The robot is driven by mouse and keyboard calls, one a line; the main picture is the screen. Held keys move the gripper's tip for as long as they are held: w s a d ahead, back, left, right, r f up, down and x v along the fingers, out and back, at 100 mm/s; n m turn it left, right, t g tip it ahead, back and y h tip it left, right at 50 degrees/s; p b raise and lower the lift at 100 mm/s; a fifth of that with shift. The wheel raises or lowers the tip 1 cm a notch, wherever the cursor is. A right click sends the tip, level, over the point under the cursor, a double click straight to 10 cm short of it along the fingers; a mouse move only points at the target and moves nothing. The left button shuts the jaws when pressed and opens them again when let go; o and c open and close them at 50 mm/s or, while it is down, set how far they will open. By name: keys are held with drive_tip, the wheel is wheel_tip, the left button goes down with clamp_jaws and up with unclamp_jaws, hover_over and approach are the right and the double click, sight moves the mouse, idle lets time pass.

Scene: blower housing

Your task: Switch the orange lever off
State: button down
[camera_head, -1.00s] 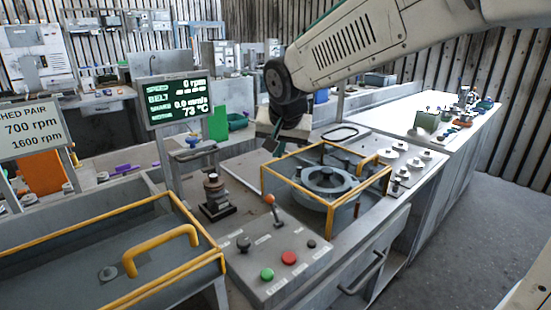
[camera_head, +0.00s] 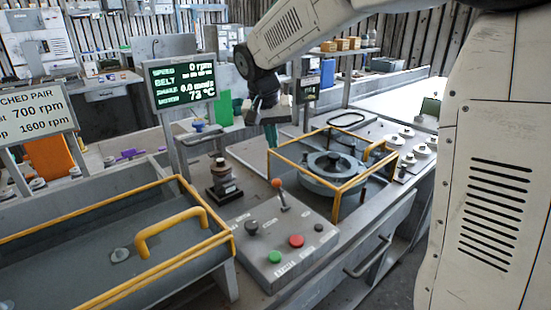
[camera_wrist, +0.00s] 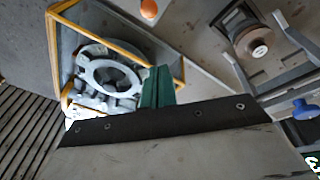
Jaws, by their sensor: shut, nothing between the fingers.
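The orange lever (camera_head: 277,184) is a ball knob on a short stick, rising from the grey control panel (camera_head: 256,256). Its stick leans slightly up and left in the head view. In the wrist view the orange knob (camera_wrist: 149,9) shows at the top edge, and its stick is out of frame.
The blower housing (camera_head: 333,168) sits inside a yellow guard frame (camera_head: 305,173) right of the lever. A dark knob (camera_head: 251,228), a green button (camera_head: 274,256) and a red button (camera_head: 296,240) share the panel. A spindle post (camera_head: 222,178) and a display (camera_head: 181,82) stand left.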

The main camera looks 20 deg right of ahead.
sight(281, 194)
drive_tip(key=f, duration=0.5)
drive_tip(key=s+f, duration=0.1)
drive_tip(key=f, duration=0.2)
drive_tip(key=shift+s+d+f, duration=0.1)
drive_tip(key=shift+d+f, duration=0.15)
drive_tip(key=shift+f, duration=0.1)
drive_tip(key=shift+s+a, duration=0.25)
drive_tip(key=shift+s, duration=0.25)
